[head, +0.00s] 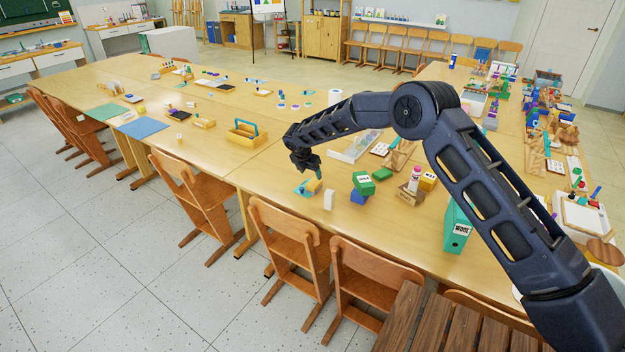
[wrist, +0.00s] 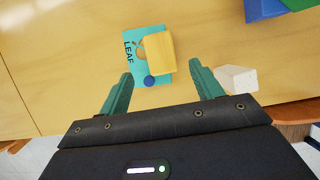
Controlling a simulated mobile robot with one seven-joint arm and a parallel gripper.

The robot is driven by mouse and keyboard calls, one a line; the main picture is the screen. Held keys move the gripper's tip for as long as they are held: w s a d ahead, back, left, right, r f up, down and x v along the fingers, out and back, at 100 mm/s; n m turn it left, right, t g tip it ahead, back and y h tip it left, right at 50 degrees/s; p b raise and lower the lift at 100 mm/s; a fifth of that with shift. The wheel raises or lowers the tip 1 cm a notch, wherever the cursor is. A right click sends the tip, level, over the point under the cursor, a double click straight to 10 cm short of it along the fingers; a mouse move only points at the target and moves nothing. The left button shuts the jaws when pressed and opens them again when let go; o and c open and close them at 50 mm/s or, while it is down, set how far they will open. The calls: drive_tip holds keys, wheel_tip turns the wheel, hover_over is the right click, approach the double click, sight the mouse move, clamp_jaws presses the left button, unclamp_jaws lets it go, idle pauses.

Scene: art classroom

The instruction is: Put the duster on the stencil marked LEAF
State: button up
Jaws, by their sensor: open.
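The teal stencil marked LEAF (wrist: 132,68) lies flat on the table; it also shows in the head view (head: 300,191). A yellow block (wrist: 158,53), which looks like the duster, is over its right part and hides much of it; it also shows in the head view (head: 314,185). I cannot tell exactly how it rests there. A small blue ball (wrist: 149,81) is at the stencil's near edge. My gripper (wrist: 162,75) is open, its teal fingers apart and empty, with the yellow block just beyond the fingertips. It also shows in the head view (head: 306,167), low over the stencil.
A white block (wrist: 238,79) stands close to the right finger. A blue block (head: 359,196) and a green box (head: 363,183) are farther right. A wooden caddy with a teal handle (head: 246,136) stands left. Table to the left of the stencil is clear.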

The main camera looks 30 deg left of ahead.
drive_tip(key=v, duration=0.3)
drive_tip(key=shift+s+r, duration=0.15)
drive_tip(key=shift+r, duration=0.15)
